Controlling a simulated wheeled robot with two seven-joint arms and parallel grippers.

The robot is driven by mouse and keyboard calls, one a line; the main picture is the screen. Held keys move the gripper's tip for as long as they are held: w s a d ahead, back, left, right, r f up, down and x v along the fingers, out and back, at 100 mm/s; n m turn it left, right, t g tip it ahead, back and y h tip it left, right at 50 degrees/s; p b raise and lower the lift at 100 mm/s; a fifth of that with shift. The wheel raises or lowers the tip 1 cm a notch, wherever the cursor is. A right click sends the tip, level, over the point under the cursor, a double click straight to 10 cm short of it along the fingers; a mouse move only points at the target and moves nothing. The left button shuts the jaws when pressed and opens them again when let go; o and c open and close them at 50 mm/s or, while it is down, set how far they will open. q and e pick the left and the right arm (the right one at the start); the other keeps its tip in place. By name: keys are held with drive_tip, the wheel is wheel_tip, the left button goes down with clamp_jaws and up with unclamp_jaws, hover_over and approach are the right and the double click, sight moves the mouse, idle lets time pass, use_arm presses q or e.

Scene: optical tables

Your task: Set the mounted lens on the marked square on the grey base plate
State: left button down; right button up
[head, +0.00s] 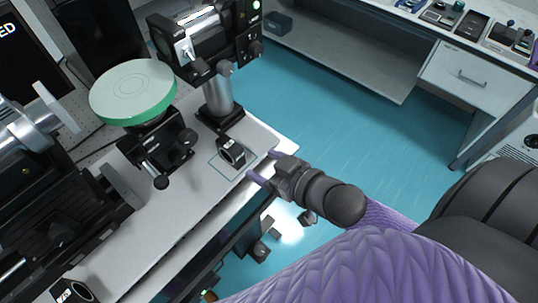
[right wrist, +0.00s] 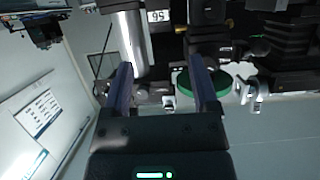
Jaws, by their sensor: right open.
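A small black mounted lens (head: 231,151) stands upright on the grey base plate (head: 142,240), near its right end. It is at the upper right part of a thin outlined marked square (head: 216,166), overlapping it; I cannot tell whether it is fully inside. My right gripper (head: 261,165) is open and empty, just right of the lens at the plate's edge, its two fingers apart from it. In the right wrist view the open fingers (right wrist: 162,88) have nothing gripped between them; I cannot make out the lens there. My left gripper is not in view.
A similar small black mount (head: 72,291) stands at the plate's near left end. A green-rimmed disc (head: 133,91) on a black mount and a thick post (head: 220,97) with a device stand behind the lens. Open floor (head: 330,125) lies to the right.

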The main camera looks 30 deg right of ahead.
drive_tip(key=s+d+f+m+g+h, duration=0.1)
drive_tip(key=s+d+f+g+h, duration=0.15)
drive_tip(key=f, duration=0.55)
drive_tip(key=s+d+f+m+g+h, duration=0.1)
drive_tip(key=s+d+f+g, duration=0.15)
drive_tip(key=f, duration=0.65)
drive_tip(key=s+a+f+g, duration=0.1)
drive_tip(key=s+f+g, duration=0.2)
drive_tip(key=s+f, duration=0.5)
drive_tip(key=s+a+f+g+h, duration=0.1)
drive_tip(key=s+f+g, duration=0.3)
drive_tip(key=s, duration=1)
wheel_tip(320, 180, down, 4)
drive_tip(key=shift+s+a+r+n, duration=0.1)
drive_tip(key=shift+s+a+n, duration=0.1)
drive_tip(key=shift+n, duration=0.1)
drive_tip(key=shift+h, duration=0.25)
